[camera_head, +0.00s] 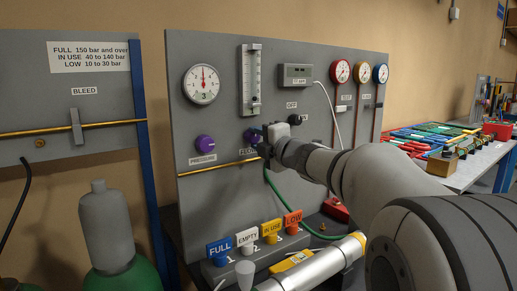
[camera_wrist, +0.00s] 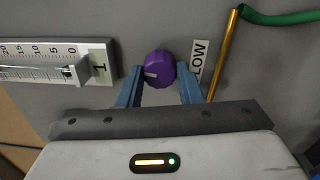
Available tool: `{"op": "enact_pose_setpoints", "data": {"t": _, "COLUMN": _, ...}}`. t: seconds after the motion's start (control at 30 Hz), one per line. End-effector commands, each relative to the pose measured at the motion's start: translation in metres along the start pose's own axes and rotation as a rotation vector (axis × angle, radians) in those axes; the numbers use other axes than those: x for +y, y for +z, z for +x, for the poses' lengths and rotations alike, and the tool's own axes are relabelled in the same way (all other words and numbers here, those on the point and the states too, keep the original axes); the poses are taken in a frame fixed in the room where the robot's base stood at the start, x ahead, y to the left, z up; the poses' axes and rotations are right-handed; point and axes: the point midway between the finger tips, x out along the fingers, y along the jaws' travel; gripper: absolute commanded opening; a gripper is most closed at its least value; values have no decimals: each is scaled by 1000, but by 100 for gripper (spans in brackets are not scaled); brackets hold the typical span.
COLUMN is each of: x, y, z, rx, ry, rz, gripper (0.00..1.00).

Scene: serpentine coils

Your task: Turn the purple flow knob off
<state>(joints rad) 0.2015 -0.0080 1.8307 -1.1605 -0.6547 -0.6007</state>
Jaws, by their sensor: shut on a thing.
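The purple flow knob (camera_wrist: 158,68) sits on the grey panel in the wrist view. A pale mark shows on its lower left face. A partly covered label ending in "LOW" is to its right. My gripper (camera_wrist: 159,84) has its two blue fingers on either side of the knob, shut on it. In the head view the flow knob (camera_head: 249,136) is partly hidden by my gripper (camera_head: 264,137). A second purple knob (camera_head: 204,144), labelled PRESSURE, is to its left.
A flow tube (camera_head: 250,80) with a scale stands above the flow knob. A brass pipe (camera_head: 218,167) and green hose (camera_head: 275,192) run close below. A dial gauge (camera_head: 202,84) is at upper left. Coloured tags (camera_head: 272,230) stand on a block below the panel.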

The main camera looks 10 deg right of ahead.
Motion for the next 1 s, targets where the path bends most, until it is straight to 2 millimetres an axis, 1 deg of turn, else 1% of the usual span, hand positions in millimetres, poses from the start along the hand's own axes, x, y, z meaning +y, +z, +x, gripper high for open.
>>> {"op": "enact_pose_setpoints", "data": {"t": 0.03, "x": -3, "y": 0, "z": 0, "rx": 0, "ry": 0, "rz": -28, "gripper": 10}}
{"op": "enact_pose_setpoints", "data": {"t": 0.3, "x": -2, "y": 0, "z": 0, "rx": 5, "ry": 0, "rz": -127, "gripper": 10}}
{"op": "enact_pose_setpoints", "data": {"t": 0.87, "x": -1, "y": 0, "z": 0, "rx": 6, "ry": 0, "rz": -154, "gripper": 10}}
{"op": "enact_pose_setpoints", "data": {"t": 0.9, "x": -1, "y": 1, "z": 0, "rx": 6, "ry": 0, "rz": -154, "gripper": 35}}
{"op": "enact_pose_setpoints", "data": {"t": 1.0, "x": -1, "y": 1, "z": 0, "rx": 6, "ry": 0, "rz": -153, "gripper": 43}}
